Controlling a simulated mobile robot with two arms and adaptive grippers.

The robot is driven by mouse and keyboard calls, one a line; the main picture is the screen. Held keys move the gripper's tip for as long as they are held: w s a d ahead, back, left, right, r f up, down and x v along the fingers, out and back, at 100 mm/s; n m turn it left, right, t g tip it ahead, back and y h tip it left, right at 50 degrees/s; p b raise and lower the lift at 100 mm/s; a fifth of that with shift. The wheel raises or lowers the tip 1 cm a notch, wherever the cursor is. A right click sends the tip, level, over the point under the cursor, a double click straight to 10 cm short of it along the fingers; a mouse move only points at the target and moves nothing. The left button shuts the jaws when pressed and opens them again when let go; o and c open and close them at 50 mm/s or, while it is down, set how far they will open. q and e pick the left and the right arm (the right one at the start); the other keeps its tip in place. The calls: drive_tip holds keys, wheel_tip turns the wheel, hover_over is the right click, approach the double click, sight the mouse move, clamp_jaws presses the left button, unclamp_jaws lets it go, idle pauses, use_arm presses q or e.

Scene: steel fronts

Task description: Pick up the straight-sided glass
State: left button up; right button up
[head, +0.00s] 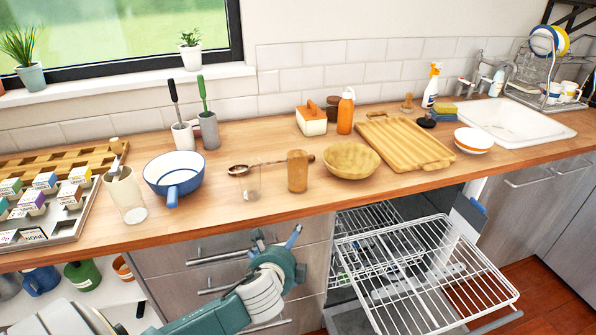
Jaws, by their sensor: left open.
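A clear straight-sided glass (250,184) stands upright near the front edge of the wooden counter. It is see-through and its outline is faint. A brown tumbler (297,172) stands just to its right, and a dark-headed wooden spoon lies behind both. My left gripper (276,237) is open and empty, in front of the drawer fronts and below the counter edge. Its fingers point up toward the counter, and it shows below the glass, apart from it. My right gripper is not in view.
A wooden bowl (351,160) and cutting board (405,143) are to the right. A pulled-out wire dishwasher rack (425,275) juts out right of my gripper.

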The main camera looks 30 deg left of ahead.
use_arm(q)
drive_tip(key=w+a+r+m+t+y, duration=0.1)
drive_tip(key=w+r+m+t, duration=0.15)
drive_tip(key=r, duration=0.35)
drive_tip(key=w+a+r+m+t, duration=0.1)
drive_tip(key=w+a+r+m, duration=0.15)
drive_tip(key=r, duration=0.25)
wheel_tip(320, 180, up, 8)
drive_tip(key=m+t, duration=0.3)
drive_tip(key=m, duration=0.5)
hover_over(291, 173)
drive_tip(key=v, duration=0.4)
wheel_tip(291, 173, down, 6)
drive_tip(key=shift+s+f+b, duration=0.1)
drive_tip(key=shift+f+b, duration=0.15)
drive_tip(key=shift+b, duration=0.25)
drive_tip(key=shift+p+x, duration=0.35)
drive_tip(key=shift+x, duration=3.35)
drive_tip(key=shift+a, duration=0.1)
drive_tip(key=c, duration=1.4)
